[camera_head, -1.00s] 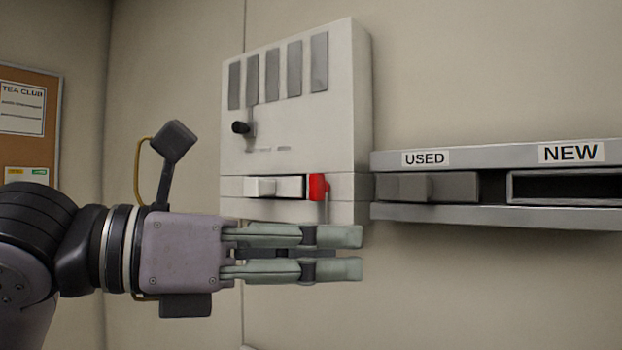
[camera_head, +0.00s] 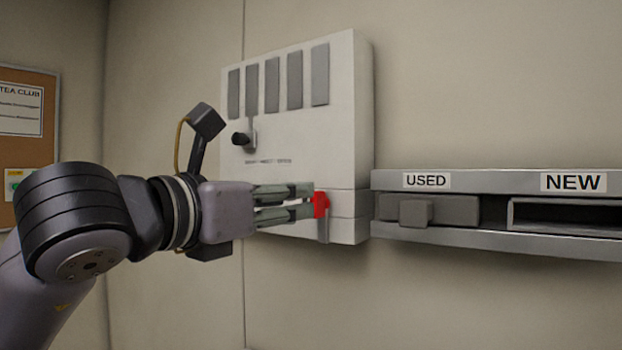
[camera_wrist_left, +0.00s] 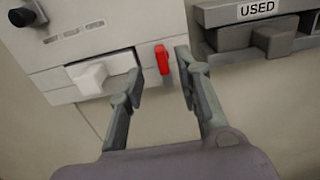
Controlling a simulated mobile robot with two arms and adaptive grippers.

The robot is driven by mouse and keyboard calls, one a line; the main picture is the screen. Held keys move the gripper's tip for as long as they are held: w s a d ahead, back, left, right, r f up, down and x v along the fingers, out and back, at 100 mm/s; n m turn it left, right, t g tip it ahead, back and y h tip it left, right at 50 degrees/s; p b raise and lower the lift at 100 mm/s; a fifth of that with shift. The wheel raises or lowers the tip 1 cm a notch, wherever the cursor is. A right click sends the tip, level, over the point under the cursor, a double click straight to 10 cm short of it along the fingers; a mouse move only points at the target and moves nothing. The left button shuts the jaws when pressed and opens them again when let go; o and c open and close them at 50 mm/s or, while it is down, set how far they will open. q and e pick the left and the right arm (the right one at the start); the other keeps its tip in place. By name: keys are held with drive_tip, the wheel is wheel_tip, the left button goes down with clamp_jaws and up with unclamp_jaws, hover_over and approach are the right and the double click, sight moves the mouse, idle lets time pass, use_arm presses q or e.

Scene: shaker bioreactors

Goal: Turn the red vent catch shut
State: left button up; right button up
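The red vent catch (camera_head: 321,204) sits at the lower right of the white wall unit (camera_head: 345,120). In the left wrist view the red catch (camera_wrist_left: 162,59) hangs roughly upright, slightly tilted, to the right of a pale drawer with a block handle (camera_wrist_left: 91,79). My left gripper (camera_head: 312,200) reaches in from the left, its fingertips at or very near the catch. My right gripper is in neither view.
A grey shelf (camera_head: 470,180) on the right wall bears a USED slot holding a grey cartridge (camera_head: 455,210) and an empty-looking NEW slot (camera_head: 565,216). A black knob (camera_head: 241,139) sticks out of the unit above my gripper. A notice board (camera_head: 40,150) hangs at far left.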

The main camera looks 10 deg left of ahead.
sight(318, 218)
use_arm(q)
drive_tip(key=p+x, duration=0.2)
drive_tip(key=x, duration=0.4)
drive_tip(key=shift+w, duration=0.2)
drive_tip(key=shift+d, duration=0.1)
clamp_jaws()
